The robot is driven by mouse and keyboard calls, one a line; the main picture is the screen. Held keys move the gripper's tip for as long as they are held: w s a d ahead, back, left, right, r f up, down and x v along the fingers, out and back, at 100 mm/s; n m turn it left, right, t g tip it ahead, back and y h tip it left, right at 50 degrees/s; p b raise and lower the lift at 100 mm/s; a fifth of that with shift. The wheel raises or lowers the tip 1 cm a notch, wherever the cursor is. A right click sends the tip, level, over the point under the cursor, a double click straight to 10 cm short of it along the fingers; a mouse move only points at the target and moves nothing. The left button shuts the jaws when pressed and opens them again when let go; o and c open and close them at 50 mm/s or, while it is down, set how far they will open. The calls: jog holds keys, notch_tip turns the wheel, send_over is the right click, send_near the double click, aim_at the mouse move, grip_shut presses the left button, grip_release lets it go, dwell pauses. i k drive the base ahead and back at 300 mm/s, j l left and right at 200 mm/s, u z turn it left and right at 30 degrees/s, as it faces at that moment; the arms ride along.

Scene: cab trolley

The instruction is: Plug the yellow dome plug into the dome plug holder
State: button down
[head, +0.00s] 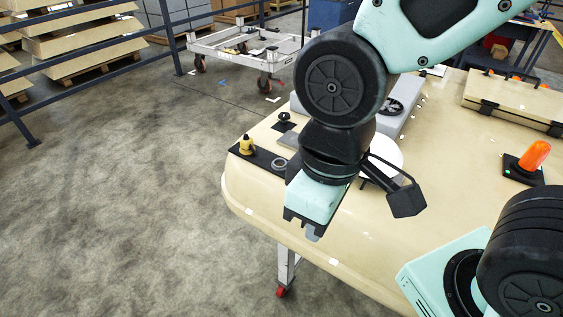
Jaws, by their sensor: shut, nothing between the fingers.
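The yellow dome plug (246,145) stands upright near the left edge of the tan table, on the left end of a dark strip. A dark round ring (279,164) on the same strip, just right of the plug, looks like the dome plug holder; I cannot be certain. My gripper (312,233) points down over the table's front left edge, to the right of and nearer than the plug and ring. It is shut and empty, apart from both. My arm hides part of the table behind it.
The tan tabletop (415,215) has free room at centre right. An orange dome lamp (536,155) stands on a black base at right. A grey box (405,112) and a white disc (388,153) lie behind my arm. A white trolley (245,50) stands beyond.

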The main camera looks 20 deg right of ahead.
aim_at(245, 142)
jog(key=i+j+u, duration=0.15)
jog(key=j, duration=0.3)
jog(key=i+j+u, duration=0.1)
jog(key=i+j, duration=0.2)
jog(key=i+j+u, duration=0.15)
jog(key=j, duration=0.4)
jog(key=i, duration=0.1)
